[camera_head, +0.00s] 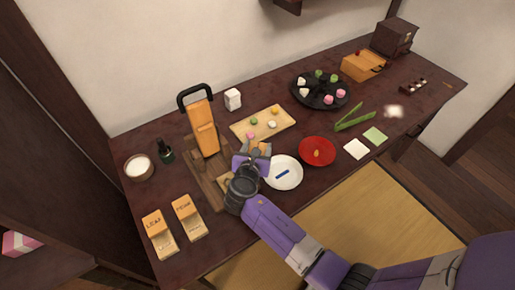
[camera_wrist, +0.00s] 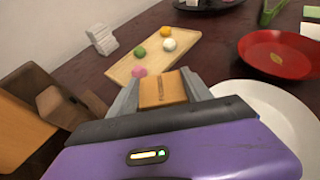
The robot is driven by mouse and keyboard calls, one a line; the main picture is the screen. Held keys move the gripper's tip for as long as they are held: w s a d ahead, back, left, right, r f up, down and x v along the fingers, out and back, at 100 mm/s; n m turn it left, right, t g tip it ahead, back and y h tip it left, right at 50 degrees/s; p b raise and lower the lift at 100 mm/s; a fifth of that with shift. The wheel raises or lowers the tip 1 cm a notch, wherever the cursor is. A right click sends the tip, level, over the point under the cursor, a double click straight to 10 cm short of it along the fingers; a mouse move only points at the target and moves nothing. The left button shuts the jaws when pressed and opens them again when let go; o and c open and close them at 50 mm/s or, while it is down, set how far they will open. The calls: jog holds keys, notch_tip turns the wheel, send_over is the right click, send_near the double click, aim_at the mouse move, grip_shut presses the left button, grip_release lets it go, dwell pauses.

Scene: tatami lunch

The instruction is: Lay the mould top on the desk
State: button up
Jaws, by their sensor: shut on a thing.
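The held piece is a small orange-brown wooden block (camera_wrist: 162,90), which I take to be the mould top. In the wrist view it sits between the two grey fingers of my gripper (camera_wrist: 160,92), with a narrow slot on its face. In the head view my gripper (camera_head: 257,150) is above the dark desk (camera_head: 290,133), between the wooden board and the white plate, and the block (camera_head: 264,148) shows only in part. The gripper is shut on it. The block appears to be above the desk, but its height is hard to tell.
A wooden board with sweets (camera_head: 240,131), a white plate (camera_head: 296,180) and a red dish (camera_head: 317,145) are close by. A black-handled wooden stand (camera_head: 203,132) rises at left. Labelled wooden moulds (camera_head: 155,225) lie front left. The back desk edge between tray and bowl has bare patches.

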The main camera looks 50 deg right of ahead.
jog(key=shift+f, duration=0.65)
jog(key=o, duration=1.3)
jog(key=shift+r, duration=0.35)
jog(key=v, duration=1.2)
jog(key=shift+r+p, duration=0.25)
jog(key=shift+p, duration=0.1)
